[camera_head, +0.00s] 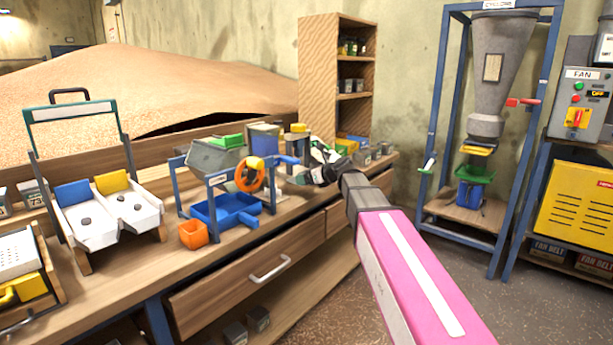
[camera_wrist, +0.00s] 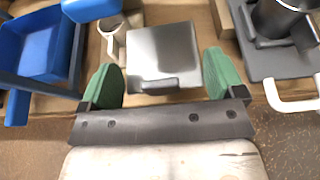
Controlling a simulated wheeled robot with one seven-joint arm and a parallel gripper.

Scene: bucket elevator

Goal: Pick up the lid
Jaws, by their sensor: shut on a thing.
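The lid (camera_wrist: 165,45) is a smooth grey metallic square in the wrist view, with a small raised tab on its near edge. In the head view my gripper (camera_head: 322,168) is over the right part of the wooden bench. The lid cannot be made out there, and what lies under it is hidden.
A blue tray (camera_head: 225,211) in a blue frame with an orange ring (camera_head: 250,175) stands left of my gripper. An orange cup (camera_head: 193,234) is at the bench's front edge. In the wrist view, a grey tray (camera_wrist: 275,62) with a dark cylinder is close on the right.

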